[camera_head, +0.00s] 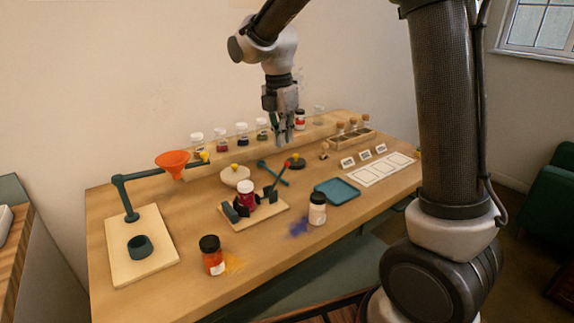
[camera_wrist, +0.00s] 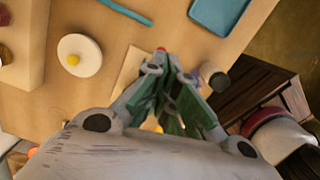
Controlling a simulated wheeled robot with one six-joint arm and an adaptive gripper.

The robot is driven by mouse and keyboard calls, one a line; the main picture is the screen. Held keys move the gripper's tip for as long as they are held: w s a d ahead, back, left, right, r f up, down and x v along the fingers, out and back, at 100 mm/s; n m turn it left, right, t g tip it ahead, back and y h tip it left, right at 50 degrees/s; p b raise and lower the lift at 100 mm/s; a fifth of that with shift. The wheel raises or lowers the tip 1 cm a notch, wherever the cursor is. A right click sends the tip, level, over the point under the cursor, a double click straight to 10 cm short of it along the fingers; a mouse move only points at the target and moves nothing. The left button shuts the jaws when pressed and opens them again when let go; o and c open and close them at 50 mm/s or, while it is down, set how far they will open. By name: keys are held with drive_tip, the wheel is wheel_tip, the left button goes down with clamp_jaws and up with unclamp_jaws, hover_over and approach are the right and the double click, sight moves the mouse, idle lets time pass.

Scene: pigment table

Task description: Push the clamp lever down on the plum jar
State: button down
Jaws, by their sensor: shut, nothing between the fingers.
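The plum jar (camera_head: 245,199), with a white lid, sits between dark clamp jaws on a pale wooden board (camera_head: 268,216). The clamp lever (camera_head: 277,180) is a dark bar to the right of the jar, raised at a steep slant, with a red tip. My gripper (camera_head: 284,139) is shut and empty, pointing down, above and behind the lever in the head view. In the wrist view the gripper (camera_wrist: 172,62) has its green fingers together, and the lever's red tip (camera_wrist: 161,49) shows just beyond them. The fingers hide the jar there. I cannot tell whether they touch the lever.
A teal tray (camera_head: 337,191) lies right of the clamp. An orange funnel (camera_head: 173,161) on a stand is at left. Several jars line the back shelf.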

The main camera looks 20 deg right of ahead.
drive_tip(key=shift+d+f, duration=0.15)
drive_tip(key=shift+f, duration=1.35)
drive_tip(key=shift+d+f, duration=0.1)
drive_tip(key=shift+f, duration=1.5)
wheel_tip(320, 180, down, 3)
drive_tip(key=shift+r, duration=0.1)
drive_tip(key=shift+w+a+f, duration=0.1)
drive_tip(key=shift+f, duration=0.15)
drive_tip(key=shift+s+a+r, duration=0.3)
drive_tip(key=shift+s+a, duration=0.05)
drive_tip(key=shift+a, duration=0.3)
drive_tip(key=shift+s+a+r, duration=0.3)
drive_tip(key=shift+s+a, duration=0.05)
drive_tip(key=shift+a, duration=0.25)
wheel_tip(320, 180, up, 12)
hover_over(285, 165)
drive_tip(key=s+a, duration=0.2)
drive_tip(key=a, duration=0.2)
drive_tip(key=shift+w+d, duration=0.1)
drive_tip(key=shift+d, duration=0.05)
